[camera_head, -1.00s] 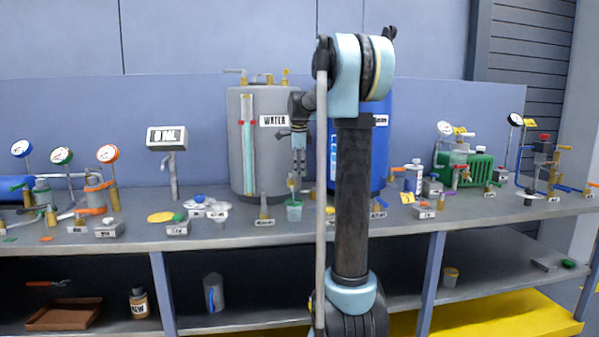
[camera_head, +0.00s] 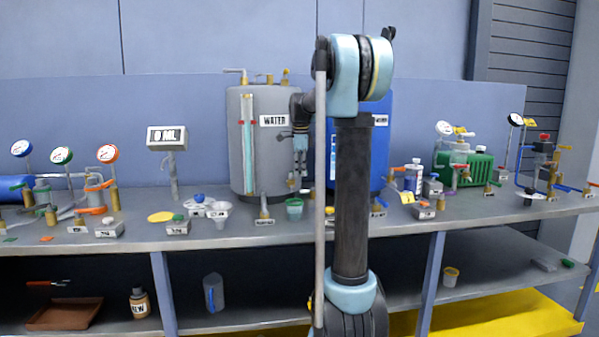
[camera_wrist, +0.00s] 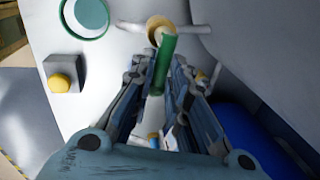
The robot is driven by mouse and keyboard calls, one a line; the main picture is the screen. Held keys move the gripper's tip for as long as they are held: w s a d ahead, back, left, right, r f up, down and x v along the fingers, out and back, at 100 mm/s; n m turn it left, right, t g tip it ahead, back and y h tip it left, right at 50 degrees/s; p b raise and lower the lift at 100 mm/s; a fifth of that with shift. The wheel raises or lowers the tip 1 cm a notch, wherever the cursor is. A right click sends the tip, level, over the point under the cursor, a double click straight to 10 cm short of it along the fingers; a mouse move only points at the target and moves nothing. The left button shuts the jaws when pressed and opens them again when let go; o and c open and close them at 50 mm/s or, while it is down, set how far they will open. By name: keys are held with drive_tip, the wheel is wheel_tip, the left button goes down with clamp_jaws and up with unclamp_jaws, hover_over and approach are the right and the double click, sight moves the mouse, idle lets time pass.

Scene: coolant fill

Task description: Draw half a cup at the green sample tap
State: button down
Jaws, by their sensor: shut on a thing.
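The green cup (camera_head: 294,209) stands upright on the bench in front of the grey WATER tank. In the wrist view its green rim and teal inside (camera_wrist: 88,14) show at the top left; I cannot tell its liquid level. A brass tap (camera_wrist: 158,27) with a green lever (camera_wrist: 164,62) is at the top middle of the wrist view. My gripper (camera_wrist: 163,80) is shut on the green lever, with its fingers on both sides. In the head view my gripper (camera_head: 300,165) points down in front of the tank, above and apart from the cup.
The grey WATER tank (camera_head: 263,165) and a blue tank (camera_head: 376,155) stand behind my arm. A grey block with a yellow button (camera_wrist: 63,82) is near the cup. A white funnel (camera_head: 219,211) and labelled blocks lie to the left.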

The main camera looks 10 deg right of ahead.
drive_tip(key=shift+w+n, duration=0.25)
drive_tip(key=shift+n, duration=0.35)
drive_tip(key=c, duration=1.6)
unclamp_jaws()
drive_tip(key=shift+o, duration=0.2)
drive_tip(key=shift+r, duration=0.1)
wheel_tip(320, 180, up, 12)
drive_tip(key=s, duration=0.2)
drive_tip(key=shift+f, duration=0.25)
drive_tip(key=shift+s, duration=0.15)
